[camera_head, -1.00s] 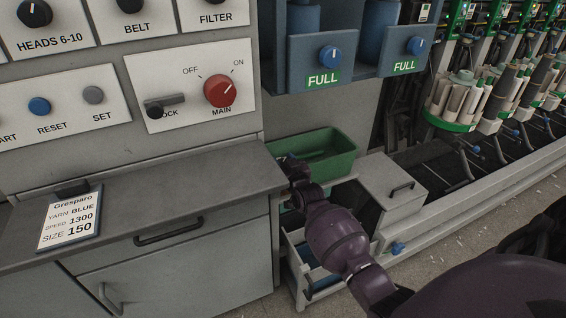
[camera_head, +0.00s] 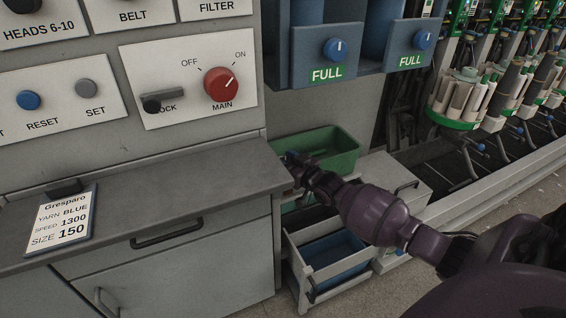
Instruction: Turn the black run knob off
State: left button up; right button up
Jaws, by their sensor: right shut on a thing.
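No knob labelled run is in view. A black knob (camera_head: 22,5) above the HEADS 6-10 label is cut by the top edge at the far left, so its pointer is not clear. My right gripper (camera_head: 292,162) is beside the right end of the grey counter, in front of the green bin, well below and right of that knob. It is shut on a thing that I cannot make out. My left gripper is not in view.
The red MAIN knob (camera_head: 221,85) points toward ON, with a lock lever (camera_head: 164,101) beside it. The grey counter (camera_head: 150,185) holds a yarn card (camera_head: 62,220). A green bin (camera_head: 335,150) and a blue drawer (camera_head: 335,252) stand right of the counter.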

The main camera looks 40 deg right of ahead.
jog(key=y, duration=0.1)
jog(key=n+y+b, duration=0.1)
jog(key=shift+f+n+g+y, duration=0.3)
jog(key=shift+f+g, duration=0.1)
jog(key=shift+n+y+b, duration=0.5)
jog(key=shift+y+b, duration=0.2)
jog(key=shift+n+g+y+b, duration=0.5)
jog(key=shift+n+y+b, duration=0.1)
jog(key=shift+y, duration=0.3)
jog(key=shift+r+n+y+b, duration=0.15)
jog(key=shift+n+y+b, duration=0.3)
jog(key=shift+y, duration=0.15)
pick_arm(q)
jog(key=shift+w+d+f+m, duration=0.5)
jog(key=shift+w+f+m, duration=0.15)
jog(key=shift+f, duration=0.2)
pick_arm(e)
jog(key=shift+g, duration=0.3)
jog(key=shift+r+n+y, duration=0.2)
jog(key=shift+n+y, duration=0.05)
jog(key=shift+y, duration=0.15)
jog(key=o, duration=0.9)
jog(key=shift+c, duration=0.2)
